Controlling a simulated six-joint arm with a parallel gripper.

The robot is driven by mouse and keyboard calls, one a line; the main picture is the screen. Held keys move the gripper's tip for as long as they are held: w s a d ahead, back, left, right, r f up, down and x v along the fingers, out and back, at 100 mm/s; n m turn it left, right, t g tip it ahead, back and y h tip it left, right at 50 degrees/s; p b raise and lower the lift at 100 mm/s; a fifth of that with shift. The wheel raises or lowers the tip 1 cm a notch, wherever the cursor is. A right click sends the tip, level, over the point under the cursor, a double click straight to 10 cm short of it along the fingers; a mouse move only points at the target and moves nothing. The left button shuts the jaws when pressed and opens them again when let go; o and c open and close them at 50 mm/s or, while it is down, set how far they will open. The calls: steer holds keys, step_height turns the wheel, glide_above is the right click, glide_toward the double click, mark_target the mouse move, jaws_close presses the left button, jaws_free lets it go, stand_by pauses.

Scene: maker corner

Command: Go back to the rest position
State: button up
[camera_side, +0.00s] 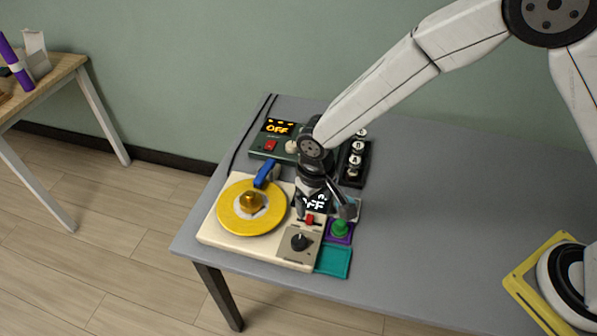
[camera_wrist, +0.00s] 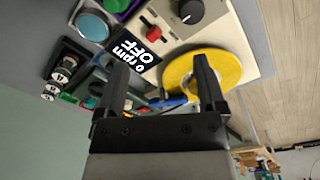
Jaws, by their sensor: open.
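My gripper (camera_side: 325,208) is over the cream turntable unit (camera_side: 210,232), its two black fingers spread with nothing between them. In the wrist view my gripper (camera_wrist: 160,65) is open, with the yellow disc (camera_wrist: 232,65) behind the right finger and the "0 rpm OFF" display (camera_wrist: 140,48) near the left one. The yellow disc (camera_side: 238,222) lies on the unit at the left. The red slide switch (camera_side: 309,219) is close to my fingers in the side view; I cannot tell whether they touch. My arm reaches in from the right.
A dark green box (camera_side: 262,155) with an "OFF" display stands behind the unit. The grey table (camera_side: 450,200) is clear to the right.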

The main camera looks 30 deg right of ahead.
steer(key=s+d+r, duration=0.3)
steer(key=d, duration=0.4)
steer(key=s+d+r+m+t, duration=0.1)
steer(key=s+d+r, duration=0.3)
steer(key=d, duration=0.4)
steer(key=s+d+r+m+t, duration=0.1)
steer(key=s+d+r, duration=0.2)
steer(key=d, duration=0.4)
steer(key=shift+s+d+r, duration=0.15)
steer(key=shift+s, duration=0.6)
